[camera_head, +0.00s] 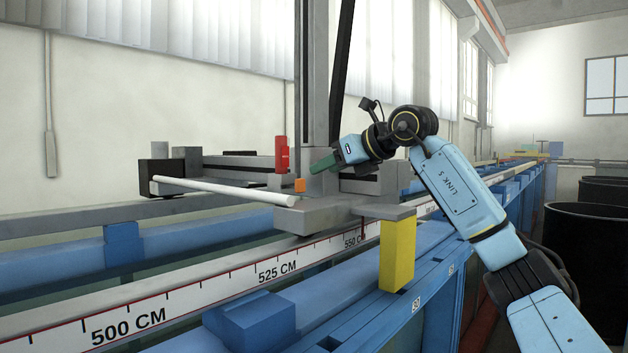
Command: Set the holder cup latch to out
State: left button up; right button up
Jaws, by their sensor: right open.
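My right arm comes in from the right, and its gripper (322,165) points left at the carriage on the flume rail. My left gripper is out of view.
A yellow block (397,255) hangs from the grey carriage plate at the front. A scale rail (210,290) marked in centimetres runs along the blue flume frame (250,318). Dark round bins (590,260) stand at the right. A tall grey post (318,80) rises from the carriage.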

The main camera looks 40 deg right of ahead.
jog(key=v, duration=0.6)
jog(key=shift+s+b, duration=0.35)
jog(key=shift+s, duration=0.05)
